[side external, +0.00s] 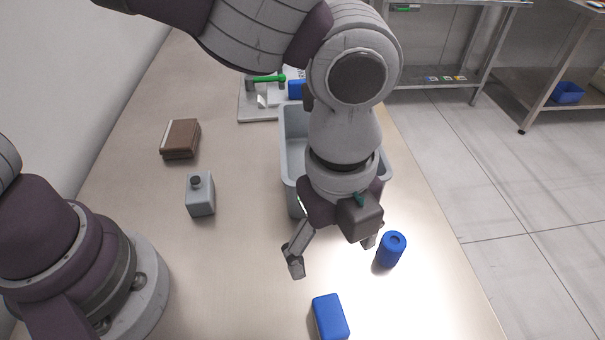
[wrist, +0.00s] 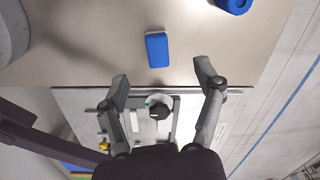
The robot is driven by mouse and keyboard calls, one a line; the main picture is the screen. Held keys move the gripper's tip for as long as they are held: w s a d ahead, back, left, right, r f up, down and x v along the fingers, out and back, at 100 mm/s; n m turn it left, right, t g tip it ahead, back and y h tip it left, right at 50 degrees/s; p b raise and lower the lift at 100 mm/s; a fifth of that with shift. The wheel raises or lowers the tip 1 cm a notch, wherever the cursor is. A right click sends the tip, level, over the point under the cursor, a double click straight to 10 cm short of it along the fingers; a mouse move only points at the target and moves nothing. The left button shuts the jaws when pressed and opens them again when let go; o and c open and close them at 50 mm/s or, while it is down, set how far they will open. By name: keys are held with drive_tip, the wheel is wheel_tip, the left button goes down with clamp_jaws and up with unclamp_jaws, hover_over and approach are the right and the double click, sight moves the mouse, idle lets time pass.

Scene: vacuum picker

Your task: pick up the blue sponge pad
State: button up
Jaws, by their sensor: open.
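The blue sponge pad (side external: 330,317) is a rounded rectangular block lying flat on the table near the bottom edge of the side view. A paler layer shows along its side in the wrist view (wrist: 157,48). My gripper (side external: 333,252) is open and empty. In the side view it hangs above the table, farther up the picture than the pad and apart from it. In the wrist view the pad shows beyond the gap between the two fingertips (wrist: 162,76), nearer the top of the picture. Nothing hides the pad there.
A blue cylinder (side external: 391,249) stands right of my gripper, near the pad. A grey bin (side external: 295,122) stands behind my gripper, partly hidden by my arm. The table around the pad is clear.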

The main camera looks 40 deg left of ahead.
sight(331, 316)
drive_tip(key=f, duration=0.1)
drive_tip(key=s+d+m, duration=0.1)
drive_tip(key=f+m, duration=0.1)
drive_tip(key=shift+s+d+f, duration=0.25)
drive_tip(key=shift+d+f, duration=0.1)
wheel_tip(331, 316, down, 9)
drive_tip(key=shift+s+d+f, duration=0.15)
drive_tip(key=shift+f, duration=0.05)
drive_tip(key=c, duration=1)
